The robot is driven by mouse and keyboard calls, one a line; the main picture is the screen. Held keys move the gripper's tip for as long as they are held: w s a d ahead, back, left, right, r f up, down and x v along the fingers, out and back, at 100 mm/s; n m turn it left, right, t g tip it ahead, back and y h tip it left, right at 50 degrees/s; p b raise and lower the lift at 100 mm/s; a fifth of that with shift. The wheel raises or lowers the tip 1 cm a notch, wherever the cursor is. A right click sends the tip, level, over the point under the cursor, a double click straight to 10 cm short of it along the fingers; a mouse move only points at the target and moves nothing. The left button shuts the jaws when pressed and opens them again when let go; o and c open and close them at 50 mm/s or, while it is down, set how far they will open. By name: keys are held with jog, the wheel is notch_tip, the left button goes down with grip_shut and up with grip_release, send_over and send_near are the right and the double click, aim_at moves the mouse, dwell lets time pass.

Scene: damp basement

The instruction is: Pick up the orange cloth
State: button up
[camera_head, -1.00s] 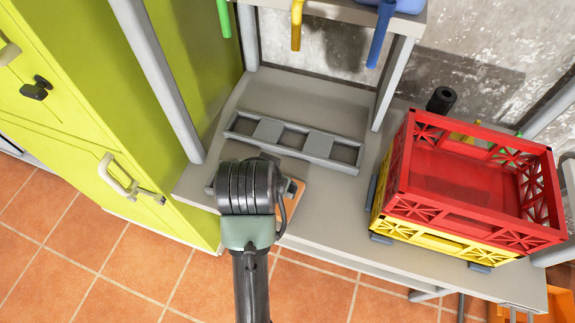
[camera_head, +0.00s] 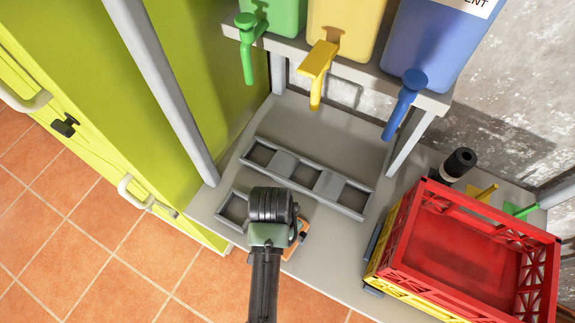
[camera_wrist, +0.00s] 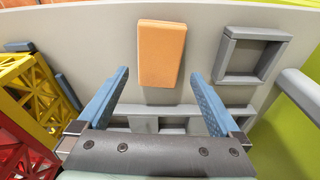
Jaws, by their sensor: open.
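The orange cloth (camera_wrist: 162,52) lies on the grey shelf (camera_wrist: 200,30) as a flat folded rectangle. In the head view only an edge of the cloth (camera_head: 299,240) shows, to the right of my wrist, which hides the rest. My gripper (camera_wrist: 162,84) is open and empty in the wrist view. Its two blue fingers are spread apart, with the cloth lying beyond them and between their lines. I cannot tell how high the fingers are above the shelf.
A grey slotted rack (camera_head: 308,178) lies behind the cloth, and a small square grey frame (camera_wrist: 249,55) lies beside it. Red and yellow stacked crates (camera_head: 462,262) stand at the right. Containers with green, yellow and blue taps (camera_head: 404,103) stand on the upper shelf. A green cabinet (camera_head: 120,110) borders the left.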

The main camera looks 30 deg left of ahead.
jog(key=shift+s+f, duration=0.1)
jog(key=shift+f, duration=0.5)
jog(key=f, duration=0.4)
jog(key=shift+w+d+f, duration=0.1)
jog(key=shift+w, duration=0.2)
jog(key=c, duration=1.1)
